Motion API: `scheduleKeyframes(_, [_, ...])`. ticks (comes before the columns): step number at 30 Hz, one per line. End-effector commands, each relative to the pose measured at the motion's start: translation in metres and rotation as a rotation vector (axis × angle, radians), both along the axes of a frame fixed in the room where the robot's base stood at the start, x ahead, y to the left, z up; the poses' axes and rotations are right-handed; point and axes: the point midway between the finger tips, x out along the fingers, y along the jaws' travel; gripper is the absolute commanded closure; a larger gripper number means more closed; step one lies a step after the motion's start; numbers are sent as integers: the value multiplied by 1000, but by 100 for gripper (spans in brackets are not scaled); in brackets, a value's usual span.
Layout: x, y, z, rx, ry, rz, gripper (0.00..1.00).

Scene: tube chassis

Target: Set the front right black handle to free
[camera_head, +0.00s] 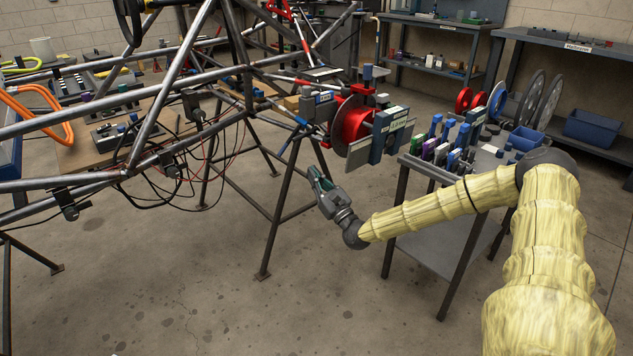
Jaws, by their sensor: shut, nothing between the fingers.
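My gripper (320,180) is shut and empty. It hangs in the air over the floor, right of the tube chassis (110,178), and points up and left. Just above and right of it at the chassis corner is an assembly with a red disc (351,124), a labelled blue-grey block (388,133) and a grey plate (364,160). The gripper appears apart from this assembly. I cannot pick out the black handle for certain; small dark fittings sit at the corner, and my view of them is small and partly blocked by the disc.
A cart (402,190) with several coloured tools stands right of the gripper, close under my forearm. Dark stand legs (275,215) rise left of the gripper. Wires hang below the chassis. Workbenches line the back wall. The floor in front is clear.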

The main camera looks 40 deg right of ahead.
Motion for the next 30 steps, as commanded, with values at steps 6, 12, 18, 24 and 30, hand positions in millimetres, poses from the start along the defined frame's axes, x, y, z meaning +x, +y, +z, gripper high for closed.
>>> scheduleKeyframes(6, [33, 3, 13, -1, 0, 3, 100])
scheduleKeyframes(12, [58, 4, 26, -1, 0, 3, 100])
scheduleKeyframes(18, [53, 6, 49, 0, -2, 4, 100])
scheduleKeyframes(24, [50, 8, 63, 0, -1, 3, 100])
scheduleKeyframes(30, [49, 8, 66, -1, 1, 3, 100])
